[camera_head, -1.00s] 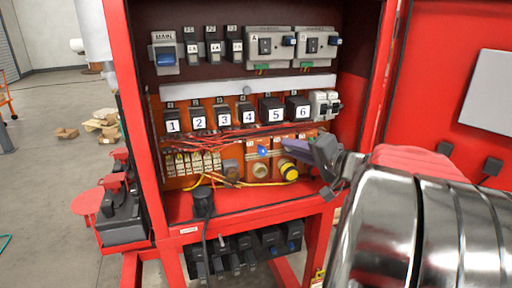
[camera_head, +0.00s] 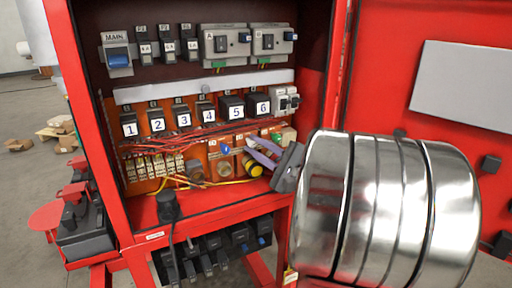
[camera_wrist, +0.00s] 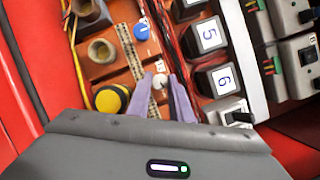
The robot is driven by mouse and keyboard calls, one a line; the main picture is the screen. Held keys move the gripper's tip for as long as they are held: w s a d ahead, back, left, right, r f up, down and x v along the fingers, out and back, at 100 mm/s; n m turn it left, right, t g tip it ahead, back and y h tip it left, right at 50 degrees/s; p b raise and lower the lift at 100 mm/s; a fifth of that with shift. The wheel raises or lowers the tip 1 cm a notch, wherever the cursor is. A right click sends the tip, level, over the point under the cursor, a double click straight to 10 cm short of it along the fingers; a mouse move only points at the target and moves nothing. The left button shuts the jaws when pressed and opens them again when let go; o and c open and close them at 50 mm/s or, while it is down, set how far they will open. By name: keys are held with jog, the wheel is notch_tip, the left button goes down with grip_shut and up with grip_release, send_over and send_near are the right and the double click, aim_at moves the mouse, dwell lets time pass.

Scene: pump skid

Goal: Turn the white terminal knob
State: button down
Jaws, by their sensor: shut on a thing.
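The white terminal knob (camera_wrist: 160,82) shows in the wrist view as a small pale round thing on the terminal strip. My gripper (camera_wrist: 160,86) has its two purple fingers on either side of it, shut on it. In the head view my gripper (camera_head: 256,152) reaches into the red cabinet from the right, with its fingertips at the terminal row. The fingers largely hide the white knob there. A blue knob (camera_wrist: 141,32) sits further along the same strip, apart from the fingers.
A yellow-and-black button (camera_wrist: 111,99) lies close beside the fingers. Numbered black breakers (camera_head: 208,113) stand just above, with red wires running below them. The red cabinet door (camera_head: 385,110) is open on the right. Yellow wires hang below the terminals.

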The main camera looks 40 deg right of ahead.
jog(key=shift+f+m+t+h, duration=0.25)
jog(key=shift+m, duration=0.75)
jog(key=shift+f+m+t+h, duration=0.2)
jog(key=shift+m+t+h, duration=0.05)
jog(key=shift+m, duration=0.75)
jog(key=c, duration=1.9)
grip_release()
jog(key=o, duration=0.3)
jog(key=shift+r, duration=0.2)
jog(key=v, duration=1.3)
jog(key=shift+s+a+f, duration=0.1)
jog(key=shift+s+f, duration=0.1)
jog(key=shift+s, duration=0.15)
jog(key=shift+w+a, duration=0.1)
